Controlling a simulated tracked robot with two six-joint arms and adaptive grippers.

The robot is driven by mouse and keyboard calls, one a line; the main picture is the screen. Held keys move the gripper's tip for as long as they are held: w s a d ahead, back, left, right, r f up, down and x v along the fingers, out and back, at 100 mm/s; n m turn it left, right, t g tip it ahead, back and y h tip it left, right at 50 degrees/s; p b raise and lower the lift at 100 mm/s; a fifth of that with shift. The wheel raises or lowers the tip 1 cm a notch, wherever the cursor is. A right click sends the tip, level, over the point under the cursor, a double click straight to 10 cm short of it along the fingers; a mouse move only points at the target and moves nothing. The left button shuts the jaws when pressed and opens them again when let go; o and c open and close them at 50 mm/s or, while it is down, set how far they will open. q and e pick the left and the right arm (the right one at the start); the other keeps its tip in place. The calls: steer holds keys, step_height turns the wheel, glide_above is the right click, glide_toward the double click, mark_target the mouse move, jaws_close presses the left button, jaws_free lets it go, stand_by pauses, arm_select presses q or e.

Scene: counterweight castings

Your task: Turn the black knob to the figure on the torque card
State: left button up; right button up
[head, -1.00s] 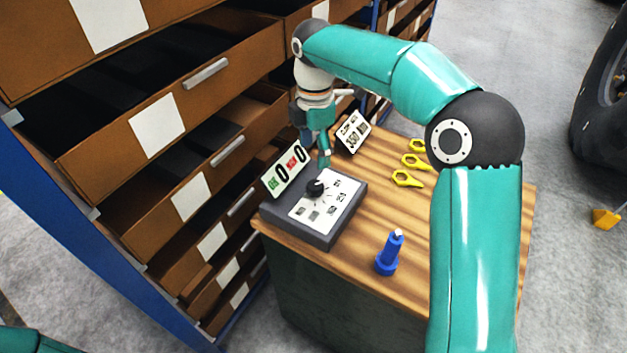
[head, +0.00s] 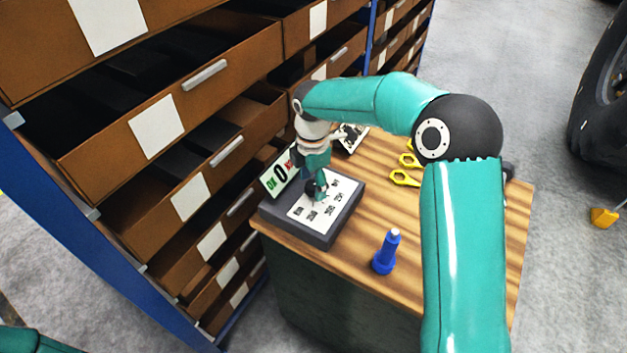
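The black knob (head: 311,188) sits on a dark grey box with a white dial face (head: 336,197) printed with figures, too small to read surely. My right gripper (head: 316,187) points down at the knob, with its fingers over and beside it. Whether they are closed on it I cannot tell. The knob's pointer is hidden. The torque card (head: 352,136) stands behind, mostly covered by my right wrist; its figure, which looked like 350 Nm earlier, is not readable now. My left gripper is out of view.
An OK/NG counter sign (head: 279,176) stands behind the box, partly covered. A blue tool (head: 386,252) stands upright on the wooden bench top (head: 345,264). Drawer shelving (head: 205,185) closes off the left.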

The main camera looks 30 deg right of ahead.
steer(key=c, duration=1)
steer(key=shift+o, duration=0.2)
